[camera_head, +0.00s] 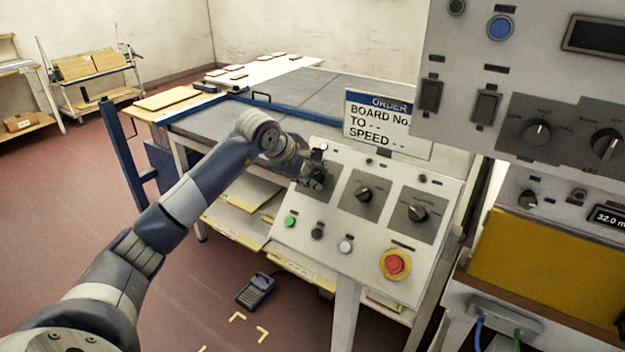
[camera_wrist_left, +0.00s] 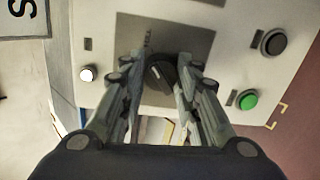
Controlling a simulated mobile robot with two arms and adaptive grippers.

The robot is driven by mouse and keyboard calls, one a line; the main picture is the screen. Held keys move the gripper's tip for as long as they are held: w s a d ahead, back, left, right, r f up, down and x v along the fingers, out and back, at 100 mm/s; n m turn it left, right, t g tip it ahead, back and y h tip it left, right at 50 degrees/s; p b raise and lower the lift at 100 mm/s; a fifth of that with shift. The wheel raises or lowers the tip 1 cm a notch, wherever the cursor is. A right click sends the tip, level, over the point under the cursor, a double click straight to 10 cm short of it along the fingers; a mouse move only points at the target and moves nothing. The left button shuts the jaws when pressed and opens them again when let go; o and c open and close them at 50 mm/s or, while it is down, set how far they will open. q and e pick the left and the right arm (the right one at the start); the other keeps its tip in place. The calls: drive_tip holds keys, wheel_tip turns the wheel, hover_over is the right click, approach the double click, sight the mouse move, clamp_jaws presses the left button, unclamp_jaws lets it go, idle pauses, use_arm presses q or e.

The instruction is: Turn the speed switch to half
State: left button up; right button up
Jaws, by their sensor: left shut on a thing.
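A sloped control panel (camera_head: 298,236) carries three black rotary switches on dark plates in a row. My left gripper (camera_head: 316,178) is at the leftmost one and mostly hides it in the head view. In the left wrist view my left gripper (camera_wrist_left: 160,85) has one finger on each side of that black knob (camera_wrist_left: 160,70) and is shut on it. The knob's pale pointer line looks slanted. The middle switch (camera_head: 363,194) and the right switch (camera_head: 417,212) are free. Their labels are too small to read, so I cannot tell which is the speed switch. My right gripper is not in view.
Below the switches are a green button (camera_head: 290,221), other buttons and a red emergency stop (camera_head: 395,264). An order sign (camera_head: 386,122) reads "BOARD No.", "TO" and "SPEED" with dashes. A taller grey cabinet (camera_head: 550,70) with more knobs stands close on the right.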

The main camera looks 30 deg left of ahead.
use_arm(q)
drive_tip(key=n+b, duration=0.2)
drive_tip(key=n, duration=0.1)
drive_tip(key=n+b, duration=0.1)
drive_tip(key=shift+f, duration=0.25)
drive_tip(key=n+b, duration=0.3)
drive_tip(key=n, duration=0.2)
drive_tip(key=shift+s+r+n+t, duration=0.1)
drive_tip(key=shift+n+t, duration=0.2)
drive_tip(key=shift+t, duration=0.1)
drive_tip(key=o, duration=1.1)
drive_tip(key=shift+c, duration=0.2)
drive_tip(key=shift+a+r, duration=0.1)
drive_tip(key=shift+r, duration=0.05)
drive_tip(key=shift+s+r, duration=0.25)
drive_tip(key=v, duration=1.1)
